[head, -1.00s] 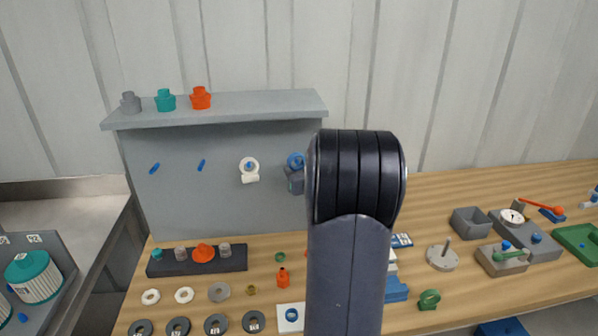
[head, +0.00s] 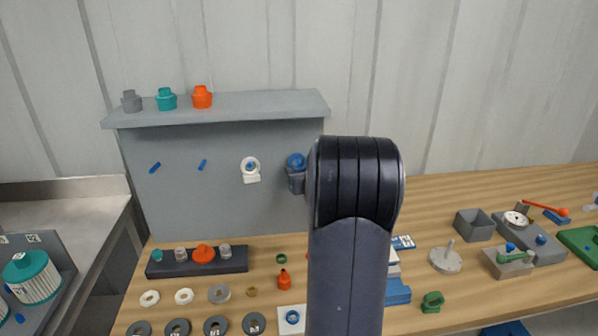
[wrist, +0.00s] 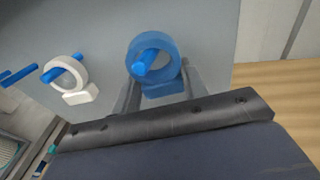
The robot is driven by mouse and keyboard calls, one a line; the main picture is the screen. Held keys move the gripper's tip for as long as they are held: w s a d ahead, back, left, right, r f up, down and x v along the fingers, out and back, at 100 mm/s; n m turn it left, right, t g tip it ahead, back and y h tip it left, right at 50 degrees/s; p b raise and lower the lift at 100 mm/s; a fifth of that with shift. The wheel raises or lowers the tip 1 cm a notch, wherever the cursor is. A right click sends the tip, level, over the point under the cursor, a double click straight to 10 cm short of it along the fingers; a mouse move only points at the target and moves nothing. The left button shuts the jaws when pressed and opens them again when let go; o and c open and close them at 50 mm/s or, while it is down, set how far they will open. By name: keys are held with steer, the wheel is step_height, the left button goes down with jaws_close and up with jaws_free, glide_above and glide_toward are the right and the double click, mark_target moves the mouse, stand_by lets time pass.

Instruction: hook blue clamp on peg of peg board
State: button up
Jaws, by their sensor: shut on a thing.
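The blue clamp (wrist: 176,79) is a ring with a block below it. In the wrist view a blue peg shows through its ring, so the ring appears to be around the peg (wrist: 148,62). My gripper (wrist: 155,98) is shut on the clamp's lower block, and its fingers are partly hidden. In the head view the blue clamp (head: 296,160) is at the right side of the grey peg board (head: 215,212), with my gripper (head: 297,182) just below it. My arm hides part of this area.
A white clamp (head: 251,177) hangs on the peg to the left, and two blue pegs (head: 155,167) farther left are bare. A shelf (head: 260,103) juts out above the board with three fittings on it. Many small parts cover the table below.

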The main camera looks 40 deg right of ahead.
steer(key=o, duration=1.1)
steer(key=b+v, duration=0.2)
steer(key=v, duration=0.8)
steer(key=shift+s+a, duration=0.15)
steer(key=shift+s, duration=0.25)
